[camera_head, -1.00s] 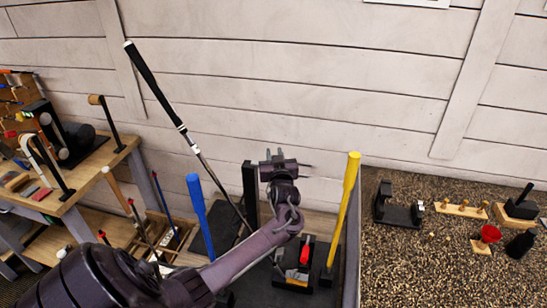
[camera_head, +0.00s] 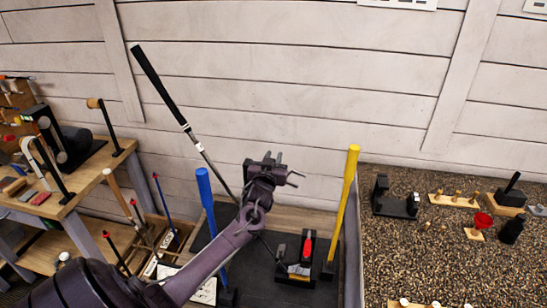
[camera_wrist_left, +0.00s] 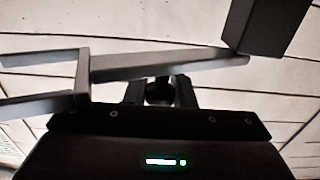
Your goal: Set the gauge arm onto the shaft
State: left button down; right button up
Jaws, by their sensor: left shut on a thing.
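My left gripper (camera_head: 264,166) is shut on the gauge arm, a dark bar with a two-pronged fork, seen in the left wrist view (camera_wrist_left: 165,66). In the head view thin prongs (camera_head: 294,178) stick out right of the gripper. The gripper is raised over the bench, right of the club's shaft (camera_head: 215,168). The shaft leans up to the left, with a black grip (camera_head: 158,84) at its top; its lower end is hidden behind my arm. I cannot tell whether the gauge arm touches the shaft. My right gripper is not in view.
A blue post (camera_head: 205,210) and a yellow post (camera_head: 346,200) stand either side of my left gripper. A black fixture with a red part (camera_head: 306,246) sits on the dark mat. A wooden bench (camera_head: 65,205) is left; a speckled worktop (camera_head: 400,255) with small tools is right.

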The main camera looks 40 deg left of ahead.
pick_arm(q)
jog(key=shift+r, duration=0.1)
jog(key=c, duration=1.3)
grip_release()
jog(key=shift+s, duration=0.1)
jog(key=shift+o, duration=0.2)
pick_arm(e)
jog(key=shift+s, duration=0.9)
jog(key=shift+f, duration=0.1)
pick_arm(q)
jog(key=shift+s+d, duration=0.15)
jog(key=shift+s, duration=0.05)
jog(key=b+v, duration=0.2)
jog(key=v, duration=0.5)
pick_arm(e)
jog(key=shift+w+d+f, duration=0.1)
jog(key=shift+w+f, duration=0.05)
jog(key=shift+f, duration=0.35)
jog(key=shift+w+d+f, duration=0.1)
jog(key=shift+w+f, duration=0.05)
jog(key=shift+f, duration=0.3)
pick_arm(q)
jog(key=shift+s, duration=0.1)
